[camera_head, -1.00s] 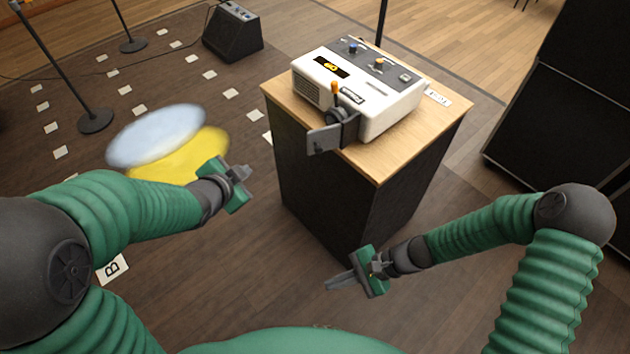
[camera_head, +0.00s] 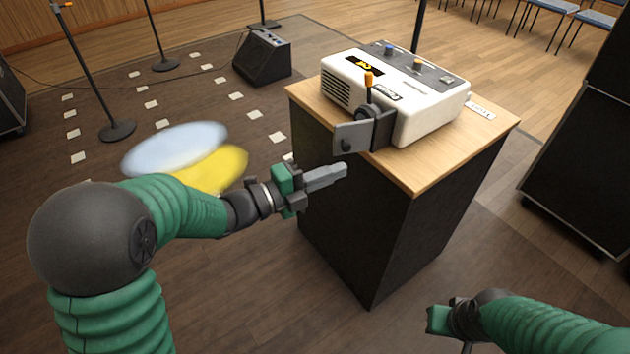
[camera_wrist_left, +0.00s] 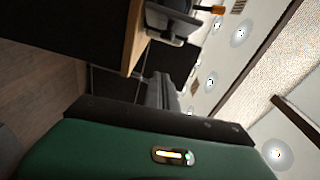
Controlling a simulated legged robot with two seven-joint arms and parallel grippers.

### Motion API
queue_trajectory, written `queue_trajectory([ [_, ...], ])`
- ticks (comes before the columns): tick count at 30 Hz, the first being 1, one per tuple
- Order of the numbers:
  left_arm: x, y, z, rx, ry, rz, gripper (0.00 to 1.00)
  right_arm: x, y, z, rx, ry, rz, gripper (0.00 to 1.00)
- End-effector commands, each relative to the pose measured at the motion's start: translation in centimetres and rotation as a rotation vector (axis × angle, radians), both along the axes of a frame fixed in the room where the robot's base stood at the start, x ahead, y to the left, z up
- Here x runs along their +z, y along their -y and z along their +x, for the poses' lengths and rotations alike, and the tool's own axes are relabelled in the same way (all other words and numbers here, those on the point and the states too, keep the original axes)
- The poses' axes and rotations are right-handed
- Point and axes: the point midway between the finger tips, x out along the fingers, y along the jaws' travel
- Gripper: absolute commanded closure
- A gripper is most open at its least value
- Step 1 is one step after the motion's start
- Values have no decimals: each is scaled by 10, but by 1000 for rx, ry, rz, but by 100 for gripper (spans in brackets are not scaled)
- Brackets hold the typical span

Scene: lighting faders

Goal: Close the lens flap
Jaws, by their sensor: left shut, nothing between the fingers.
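A white projector-like box (camera_head: 420,105) stands on the wooden top of a dark stand. On its near left end is a dark lens part with an orange-tipped lever (camera_head: 369,80). The grey flat lens flap (camera_head: 351,138) stands out to the left of this part, swung open. My left gripper (camera_head: 343,171) is shut and empty, just below the flap and apart from it. In the left wrist view its fingers (camera_wrist_left: 165,90) point up toward the flap area (camera_wrist_left: 167,22). My right gripper (camera_head: 438,320) is low at the bottom, its fingers mostly hidden.
The stand's wooden top (camera_head: 440,170) has a bare near edge beside my left gripper. A black speaker wedge (camera_head: 262,58), mic stands and blue and yellow light spots (camera_head: 220,168) lie to the left. A large black case (camera_head: 580,150) stands at the right.

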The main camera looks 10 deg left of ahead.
Motion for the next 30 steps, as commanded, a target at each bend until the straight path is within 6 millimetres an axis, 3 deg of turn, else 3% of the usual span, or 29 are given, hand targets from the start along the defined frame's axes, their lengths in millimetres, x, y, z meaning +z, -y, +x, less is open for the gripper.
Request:
queue_trajectory([
  [4,-3,25,21,-3,2,0,100,-8,0,0,0,-1,0,100],
  [12,-4,6,53,2,-1,-1,100,-14,0,0,-1,-1,0,100],
  [30,-4,1,57,3,-2,0,100,-14,0,0,-1,-1,1,100],
])
